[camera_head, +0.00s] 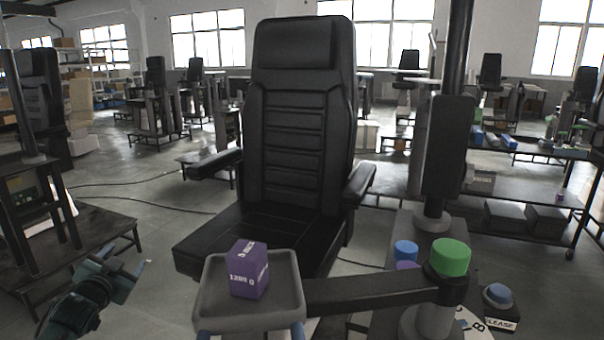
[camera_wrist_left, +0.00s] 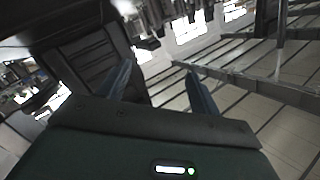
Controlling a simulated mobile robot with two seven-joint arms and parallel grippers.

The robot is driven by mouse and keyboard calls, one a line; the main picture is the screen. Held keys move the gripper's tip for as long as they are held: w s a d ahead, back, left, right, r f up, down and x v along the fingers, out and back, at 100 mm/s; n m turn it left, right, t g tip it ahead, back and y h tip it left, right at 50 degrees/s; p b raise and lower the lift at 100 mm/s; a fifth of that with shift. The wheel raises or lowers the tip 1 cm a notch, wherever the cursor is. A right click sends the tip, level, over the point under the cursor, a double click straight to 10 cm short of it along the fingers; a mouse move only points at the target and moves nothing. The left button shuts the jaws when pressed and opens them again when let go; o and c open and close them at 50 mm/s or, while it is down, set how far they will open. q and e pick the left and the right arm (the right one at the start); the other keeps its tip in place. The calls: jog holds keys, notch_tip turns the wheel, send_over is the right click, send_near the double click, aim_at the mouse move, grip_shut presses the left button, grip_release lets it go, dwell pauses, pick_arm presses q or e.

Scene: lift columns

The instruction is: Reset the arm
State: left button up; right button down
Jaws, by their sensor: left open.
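My left gripper (camera_head: 128,262) is at the lower left of the head view, apart from everything around it. It is open and empty. In the left wrist view its two fingers (camera_wrist_left: 157,72) stand apart, with the floor and a black chair beyond them. To its right in the head view a purple block (camera_head: 247,270) with white lettering sits on a grey tray (camera_head: 283,300) on a dark swing arm.
A black chair (camera_head: 298,130) stands behind the tray. A low dark platform (camera_head: 90,232) is at the left. Floor is open between platform and chair.

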pick_arm(q)
jog(key=s+d+f+g+h, duration=0.3)
jog(key=s+d+f+h, duration=0.1)
jog(key=s+d+f, duration=1.1)
jog(key=s+d+f+n+g+h+p, duration=0.1)
jog(key=s+d+p, duration=0.1)
jog(key=s+d, duration=0.4)
jog(key=s+d+f+n+g+h+p, duration=0.1)
jog(key=s+d+p, duration=0.1)
jog(key=s+d, duration=0.5)
jog(key=s, duration=0.5)
jog(key=shift+s+d+f+g+p, duration=0.2)
jog(key=shift+d+f+g+p, duration=0.1)
jog(key=shift+f, duration=0.05)
pick_arm(e)
jog(key=shift+s+d+r+g+h, duration=0.15)
jog(key=shift+d+r+h, duration=0.1)
jog(key=shift+d, duration=0.15)
jog(key=shift+s+d+r+g+h, duration=0.1)
jog(key=shift+d+r+g+h, duration=0.05)
jog(key=shift+d+r+h, duration=0.15)
jog(key=shift+w+r, duration=0.1)
jog(key=shift+w, duration=0.05)
